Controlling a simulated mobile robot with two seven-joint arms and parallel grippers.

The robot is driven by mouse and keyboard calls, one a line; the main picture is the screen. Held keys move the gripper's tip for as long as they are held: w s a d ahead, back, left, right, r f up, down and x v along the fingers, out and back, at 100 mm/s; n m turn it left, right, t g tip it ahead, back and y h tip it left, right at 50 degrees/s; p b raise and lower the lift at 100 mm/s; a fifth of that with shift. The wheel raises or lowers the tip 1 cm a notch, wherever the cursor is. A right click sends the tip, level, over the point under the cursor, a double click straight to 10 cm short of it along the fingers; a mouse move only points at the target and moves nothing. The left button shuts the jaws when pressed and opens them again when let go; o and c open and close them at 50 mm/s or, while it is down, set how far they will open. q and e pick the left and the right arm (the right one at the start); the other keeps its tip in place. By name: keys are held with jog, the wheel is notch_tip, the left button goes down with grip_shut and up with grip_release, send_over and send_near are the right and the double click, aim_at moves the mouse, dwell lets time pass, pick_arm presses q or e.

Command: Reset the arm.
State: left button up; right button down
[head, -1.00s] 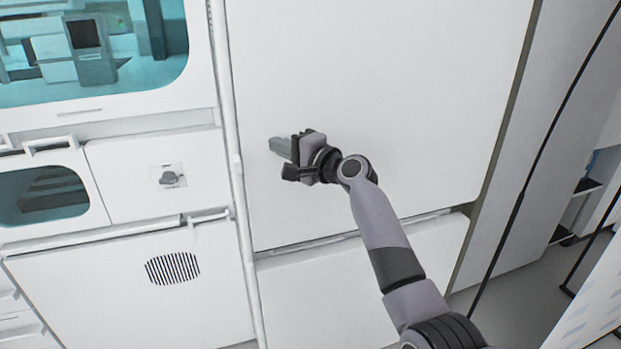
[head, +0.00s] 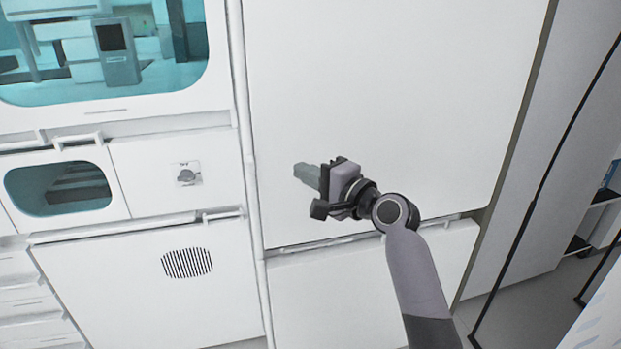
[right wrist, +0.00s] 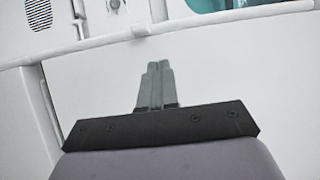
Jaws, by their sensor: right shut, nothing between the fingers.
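My right gripper (head: 306,175) is in the middle of the head view, in front of a large white cabinet panel (head: 390,80). Its grey fingers point left and are together with nothing between them. In the right wrist view the fingertips (right wrist: 159,68) also show side by side and closed, against a white panel. My right arm reaches in from the lower right. My left gripper is not in the head view.
A white machine with a teal window (head: 105,55), a smaller window (head: 62,189), a rotary switch (head: 186,175) and a striped vent (head: 187,263) stands at left. A dark vertical rod (head: 530,190) and shelves (head: 596,220) are at right.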

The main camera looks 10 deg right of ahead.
jog(key=s+d+f+n+g+h, duration=0.15)
jog(key=s+f, duration=0.25)
jog(key=f, duration=0.4)
jog(key=s+d+f+n+h, duration=0.2)
jog(key=s+f, duration=0.3)
jog(key=f, duration=0.2)
jog(key=s+d+f+n+h, duration=0.2)
jog(key=s+f, duration=0.2)
jog(key=f, duration=0.4)
jog(key=s+d+f+n+g+h, duration=0.1)
jog(key=s+f+n, duration=0.3)
jog(key=s, duration=0.6)
jog(key=s+d+f+n+g, duration=0.1)
jog(key=s+f+n, duration=0.3)
jog(key=s+f, duration=0.4)
jog(key=shift+s+f+n+g+h, duration=0.2)
jog(key=shift+s+n+g+h, duration=0.2)
jog(key=shift+s, duration=0.85)
